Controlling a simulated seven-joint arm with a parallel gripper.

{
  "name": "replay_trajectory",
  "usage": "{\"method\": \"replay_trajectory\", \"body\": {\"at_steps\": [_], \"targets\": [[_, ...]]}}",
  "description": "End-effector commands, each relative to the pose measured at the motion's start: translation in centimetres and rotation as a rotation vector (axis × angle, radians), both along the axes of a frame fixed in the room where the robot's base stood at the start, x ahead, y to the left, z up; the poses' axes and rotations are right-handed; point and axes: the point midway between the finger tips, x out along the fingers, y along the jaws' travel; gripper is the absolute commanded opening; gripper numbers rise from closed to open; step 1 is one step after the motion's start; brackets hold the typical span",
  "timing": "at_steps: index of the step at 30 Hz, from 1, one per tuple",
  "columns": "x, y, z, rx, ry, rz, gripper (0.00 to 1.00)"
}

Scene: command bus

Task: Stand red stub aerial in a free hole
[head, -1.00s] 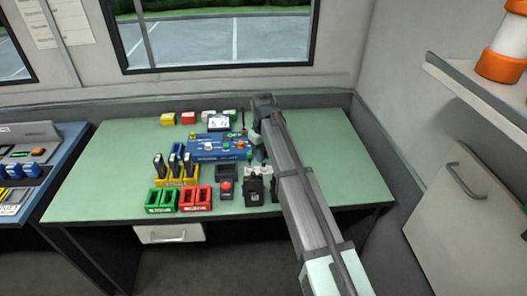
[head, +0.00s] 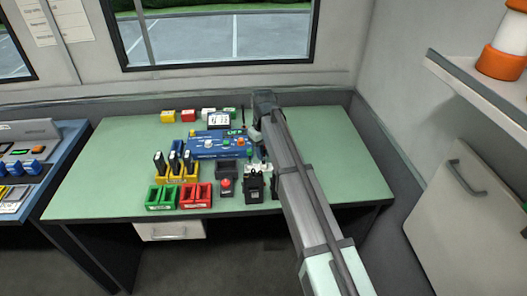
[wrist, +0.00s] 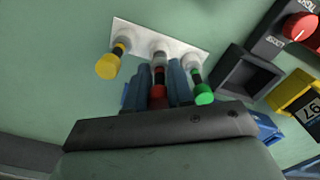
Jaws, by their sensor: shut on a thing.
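My gripper (wrist: 160,82) is shut on the red stub aerial (wrist: 158,92), which has a black band and shows between the two blue fingers in the wrist view. The aerial's far end is at the middle socket of a white plate (wrist: 130,30); I cannot tell how deep it sits. A yellow-tipped aerial (wrist: 107,66) stands in the left socket and a green-tipped one (wrist: 203,94) in the right socket, close beside my right finger. In the head view my arm partly hides the plate and the gripper's tips.
A dark open box (wrist: 247,80) lies right of the plate in the wrist view. In the head view a black radio (head: 254,187), a red button box (head: 225,187), a blue console (head: 208,147) and coloured racks (head: 162,198) crowd the bench (head: 100,160). The bench's left side is clear.

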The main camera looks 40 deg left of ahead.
Motion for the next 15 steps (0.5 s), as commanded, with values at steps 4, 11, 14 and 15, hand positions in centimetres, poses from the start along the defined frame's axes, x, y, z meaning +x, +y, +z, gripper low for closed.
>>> {"method": "replay_trajectory", "body": {"at_steps": [4,11,14,15], "targets": [[0.0,0.0,-0.07,0.0,0.0,0.0,0.0],[0.0,0.0,-0.46,0.0,0.0,0.0,0.0],[0.01,0.01,-0.67,0.0,0.0,0.0,0.0],[0.01,0.01,-0.75,0.0,0.0,0.0,0.0]]}}
